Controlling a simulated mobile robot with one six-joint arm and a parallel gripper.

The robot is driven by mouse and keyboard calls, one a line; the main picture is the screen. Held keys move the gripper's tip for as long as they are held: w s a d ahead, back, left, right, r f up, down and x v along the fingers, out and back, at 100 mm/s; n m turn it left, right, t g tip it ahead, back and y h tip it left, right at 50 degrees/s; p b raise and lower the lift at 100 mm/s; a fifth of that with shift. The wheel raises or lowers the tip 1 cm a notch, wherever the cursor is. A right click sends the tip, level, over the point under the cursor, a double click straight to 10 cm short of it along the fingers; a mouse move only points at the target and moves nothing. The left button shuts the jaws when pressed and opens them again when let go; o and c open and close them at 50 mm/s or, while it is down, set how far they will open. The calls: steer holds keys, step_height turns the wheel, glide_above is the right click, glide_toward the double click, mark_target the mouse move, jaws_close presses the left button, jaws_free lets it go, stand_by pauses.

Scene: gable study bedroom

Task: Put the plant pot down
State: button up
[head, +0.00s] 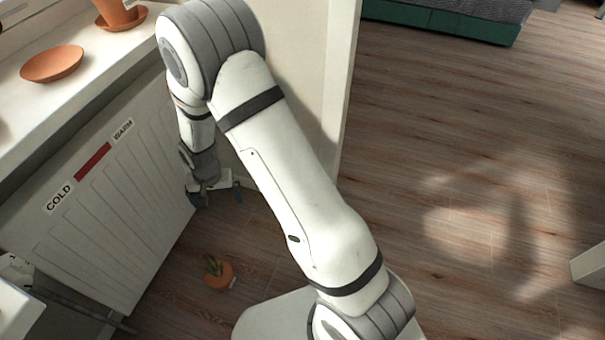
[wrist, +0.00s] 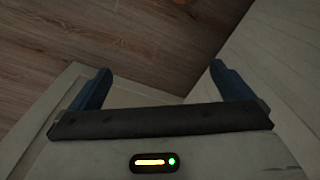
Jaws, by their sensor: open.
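A small terracotta plant pot (head: 221,277) with a green plant is on the wood floor, below the radiator's right end in the head view. I cannot tell whether it stands upright or leans. A second terracotta pot (head: 120,14) stands on the windowsill at the top left, cut by the frame edge. My gripper (head: 215,193) hangs low beside the radiator, beyond the floor pot and apart from it. Its blue fingers are wide apart in the wrist view (wrist: 160,72), with nothing between them. Neither pot shows clearly in that view.
An empty terracotta saucer (head: 52,64) sits on the windowsill (head: 85,75). A white radiator (head: 110,215) marked COLD and WARM is below. A cream wall end (head: 340,80) stands right of my gripper. Wood floor (head: 450,130) is open to the right; a green bed base (head: 450,20) is behind.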

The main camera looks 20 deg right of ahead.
steer(key=s+d+r, duration=0.3)
steer(key=d+r, duration=0.2)
steer(key=r, duration=0.3)
steer(key=s+d+r, duration=0.2)
steer(key=d+r, duration=0.2)
steer(key=r, duration=0.3)
steer(key=s+d+r+n, duration=0.1)
steer(key=s+d+r, duration=0.3)
steer(key=s, duration=0.3)
steer(key=s+d+r+n, duration=0.1)
steer(key=s+d+r, duration=0.4)
steer(key=s+r, duration=0.1)
steer(key=shift+s+t, duration=0.4)
steer(key=shift+s, duration=0.15)
steer(key=shift+d, duration=0.1)
steer(key=shift+c, duration=0.6)
